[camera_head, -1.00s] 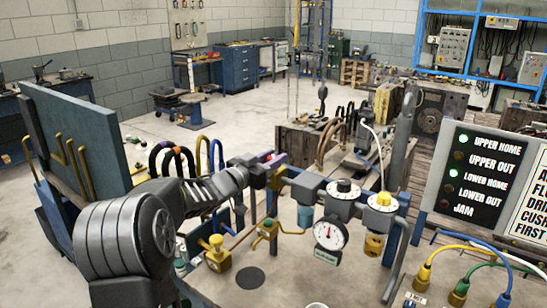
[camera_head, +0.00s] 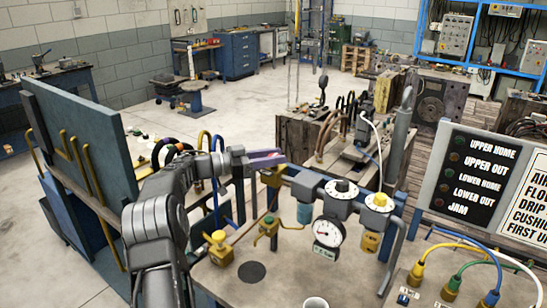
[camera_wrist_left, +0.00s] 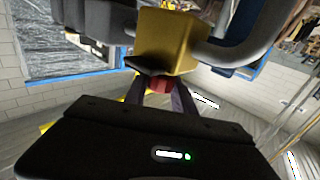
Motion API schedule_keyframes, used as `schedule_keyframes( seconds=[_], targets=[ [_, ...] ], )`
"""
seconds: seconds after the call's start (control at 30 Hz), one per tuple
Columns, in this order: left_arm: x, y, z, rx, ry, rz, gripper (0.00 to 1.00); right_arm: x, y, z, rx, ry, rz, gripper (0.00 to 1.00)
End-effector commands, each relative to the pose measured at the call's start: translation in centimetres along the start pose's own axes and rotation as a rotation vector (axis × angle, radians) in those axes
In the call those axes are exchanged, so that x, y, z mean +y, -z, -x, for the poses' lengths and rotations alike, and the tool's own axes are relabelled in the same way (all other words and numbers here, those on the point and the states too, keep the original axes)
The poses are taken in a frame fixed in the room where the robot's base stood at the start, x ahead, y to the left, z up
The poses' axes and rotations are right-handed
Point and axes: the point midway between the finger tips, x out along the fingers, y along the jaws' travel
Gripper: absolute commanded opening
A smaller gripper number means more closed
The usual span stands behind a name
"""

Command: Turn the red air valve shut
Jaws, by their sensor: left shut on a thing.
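The red air valve handle (camera_wrist_left: 160,84) shows in the left wrist view, between the two fingers of my left gripper (camera_wrist_left: 166,92), below a brass valve body (camera_wrist_left: 170,42). My left gripper (camera_head: 268,160) is shut on the handle. In the head view it reaches in from the left at the left end of the air pipe run, just above the brass body (camera_head: 272,178). The fingers hide most of the handle there. A round white pressure gauge (camera_head: 328,232) hangs right of the valve. My right gripper is not in view.
Two grey-topped regulator units (camera_head: 341,191) stand on the pipe right of the gripper.

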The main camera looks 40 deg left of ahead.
Motion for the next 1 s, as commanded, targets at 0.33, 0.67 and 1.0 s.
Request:
schedule_keyframes(
  seconds=[0.33, 0.67, 1.0],
  targets=[
    [-0.05, 0.41, -0.09, 0.005, 0.0, -0.006, 0.33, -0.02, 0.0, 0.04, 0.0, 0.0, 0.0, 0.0],
    [-0.03, 0.2, -0.07, 0.003, 0.0, -0.003, 0.53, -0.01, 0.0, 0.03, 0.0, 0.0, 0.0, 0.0],
    [-0.1, 0.01, 0.66, 0.002, 0.002, -0.001, 0.53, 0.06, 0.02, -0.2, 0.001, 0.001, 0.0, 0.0]
  ],
)
